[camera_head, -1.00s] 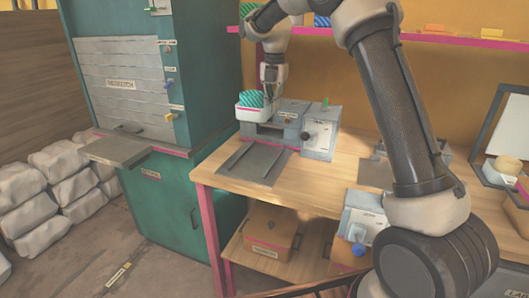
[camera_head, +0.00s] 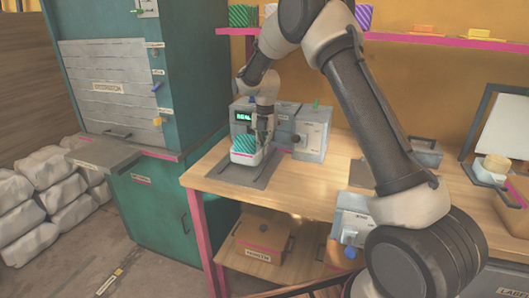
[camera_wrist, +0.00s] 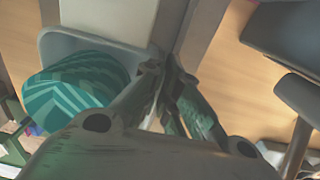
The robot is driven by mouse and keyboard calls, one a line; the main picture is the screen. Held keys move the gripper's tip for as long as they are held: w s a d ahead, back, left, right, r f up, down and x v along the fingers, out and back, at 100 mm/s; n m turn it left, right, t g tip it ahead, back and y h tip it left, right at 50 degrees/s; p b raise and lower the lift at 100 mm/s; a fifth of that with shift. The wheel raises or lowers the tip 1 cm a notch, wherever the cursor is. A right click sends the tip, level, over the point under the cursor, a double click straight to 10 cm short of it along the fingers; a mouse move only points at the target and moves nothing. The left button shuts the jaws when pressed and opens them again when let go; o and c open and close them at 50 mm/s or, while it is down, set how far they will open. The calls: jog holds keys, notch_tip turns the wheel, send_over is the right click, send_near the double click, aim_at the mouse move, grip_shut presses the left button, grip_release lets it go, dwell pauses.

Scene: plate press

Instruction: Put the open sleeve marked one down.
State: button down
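A white open-topped holder (camera_head: 243,158) with a teal striped sleeve (camera_head: 245,144) in it is at the front of the grey machine, over the dark rail plate (camera_head: 218,172). I cannot tell whether it touches the plate. My gripper (camera_head: 264,140) points down at its right side. In the wrist view the teal zigzag sleeve (camera_wrist: 75,90) sits in the pale holder (camera_wrist: 52,42). There my gripper (camera_wrist: 168,68) has its fingertips close together at the holder's right wall, apparently pinching it. No number can be read on the sleeve.
The grey machine (camera_head: 312,132) with a lit display stands behind the holder. A teal cabinet (camera_head: 150,210) with a jutting shelf is on the left. A pink-edged shelf (camera_head: 440,40) runs above the bench (camera_head: 300,195). Bare bench lies right of the rail plate.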

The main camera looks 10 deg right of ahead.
jog(key=shift+f, duration=0.9)
jog(key=shift+f, duration=0.1)
jog(key=c, duration=1.6)
grip_release()
jog(key=shift+c, duration=0.2)
